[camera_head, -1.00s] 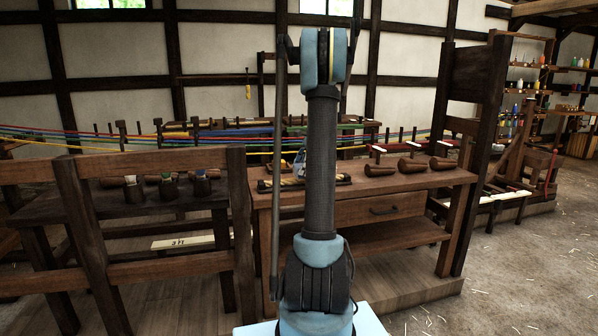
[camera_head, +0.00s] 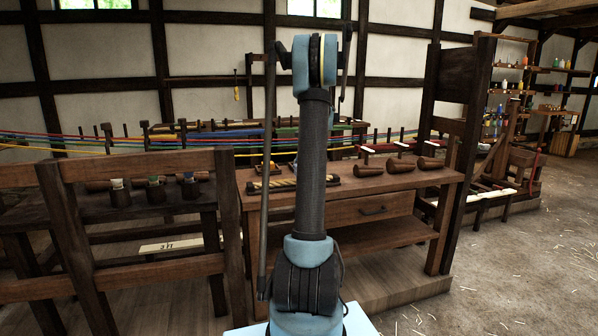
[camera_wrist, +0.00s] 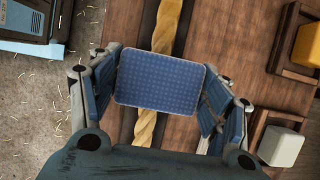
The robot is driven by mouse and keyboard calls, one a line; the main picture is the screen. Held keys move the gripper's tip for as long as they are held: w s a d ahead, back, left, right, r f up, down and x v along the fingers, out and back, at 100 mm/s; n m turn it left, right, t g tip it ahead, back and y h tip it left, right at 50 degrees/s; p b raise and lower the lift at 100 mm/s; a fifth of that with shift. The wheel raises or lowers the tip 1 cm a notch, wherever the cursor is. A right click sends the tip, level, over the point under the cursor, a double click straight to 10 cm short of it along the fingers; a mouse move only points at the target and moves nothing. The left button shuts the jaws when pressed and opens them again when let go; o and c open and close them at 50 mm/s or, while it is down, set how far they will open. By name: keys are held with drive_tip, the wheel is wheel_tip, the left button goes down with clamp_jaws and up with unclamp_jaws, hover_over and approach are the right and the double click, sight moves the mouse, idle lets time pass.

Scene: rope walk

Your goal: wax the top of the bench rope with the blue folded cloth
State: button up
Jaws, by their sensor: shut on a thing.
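The blue folded cloth (camera_wrist: 160,78) is a flat, dotted pad between the two fingers of my gripper (camera_wrist: 158,95) in the wrist view. The gripper is shut on it by its left and right edges. The yellow twisted bench rope (camera_wrist: 167,24) runs under the cloth and shows above and below it. I cannot tell whether the cloth touches the rope. In the head view the rope (camera_head: 281,184) lies across dark holders on the wooden bench (camera_head: 400,186). There my arm hides the gripper and cloth.
In the wrist view, a yellow block (camera_wrist: 308,45) and a whitish block (camera_wrist: 280,147) sit in dark trays at right. Several wooden mallets (camera_head: 401,164) lie on the bench's right part. A dark wooden rail (camera_head: 140,165) stands at left. Straw-strewn floor (camera_head: 480,270) is open at right.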

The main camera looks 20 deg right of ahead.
drive_tip(key=shift+d+f, duration=0.15)
drive_tip(key=shift+d, duration=2.7)
drive_tip(key=shift+d, duration=3.35)
drive_tip(key=shift+a, duration=0.1)
drive_tip(key=shift+a+r, duration=0.2)
drive_tip(key=shift+a, duration=1.5)
drive_tip(key=shift+a+f, duration=0.15)
drive_tip(key=shift+a, duration=3.45)
drive_tip(key=shift+a, duration=8.85)
